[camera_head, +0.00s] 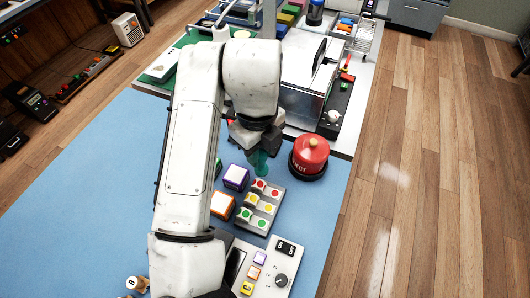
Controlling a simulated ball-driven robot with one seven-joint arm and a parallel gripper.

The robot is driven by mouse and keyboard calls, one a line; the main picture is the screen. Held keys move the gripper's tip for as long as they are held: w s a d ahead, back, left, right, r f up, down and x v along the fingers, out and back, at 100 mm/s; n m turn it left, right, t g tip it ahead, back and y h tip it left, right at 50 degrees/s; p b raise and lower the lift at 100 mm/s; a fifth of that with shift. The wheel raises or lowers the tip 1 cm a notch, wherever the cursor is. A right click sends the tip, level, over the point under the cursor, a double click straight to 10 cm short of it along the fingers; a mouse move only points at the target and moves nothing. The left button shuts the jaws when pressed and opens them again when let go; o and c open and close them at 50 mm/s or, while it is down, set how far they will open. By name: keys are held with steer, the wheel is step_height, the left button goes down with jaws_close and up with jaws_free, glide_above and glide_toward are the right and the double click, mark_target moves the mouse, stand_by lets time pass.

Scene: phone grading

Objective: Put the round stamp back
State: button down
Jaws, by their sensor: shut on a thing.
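My gripper (257,138) points down over the blue mat and is shut on a small teal piece (260,163), which looks like the round stamp. Its lower end is just above or at the back edge of a grey stand (248,215) with red, yellow and green dots. I cannot tell whether the teal piece touches the stand. My arm and jaws hide part of the teal piece.
A red domed device (311,152) stands close right of my gripper. A purple-edged block (235,177) and an orange-edged block (222,204) sit left of the stand. A control panel (265,268) lies in front. The blue mat (90,190) is clear at left.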

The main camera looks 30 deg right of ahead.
steer(key=shift+w+d+f+p, duration=0.2)
steer(key=shift+w+d+f, duration=0.25)
steer(key=shift+f, duration=0.8)
steer(key=shift+w+d+f+p, duration=0.2)
steer(key=shift+d+f, duration=0.3)
steer(key=shift+f, duration=0.75)
steer(key=shift+w+d+f+p, duration=0.15)
steer(key=shift+w+d+f, duration=0.3)
steer(key=shift+f, duration=0.8)
steer(key=shift+f, duration=0.1)
steer(key=shift+f, duration=0.15)
steer(key=c, duration=0.9)
jaws_free()
step_height(320, 180, up, 12)
steer(key=shift+r+b, duration=0.25)
steer(key=shift+b, duration=0.05)
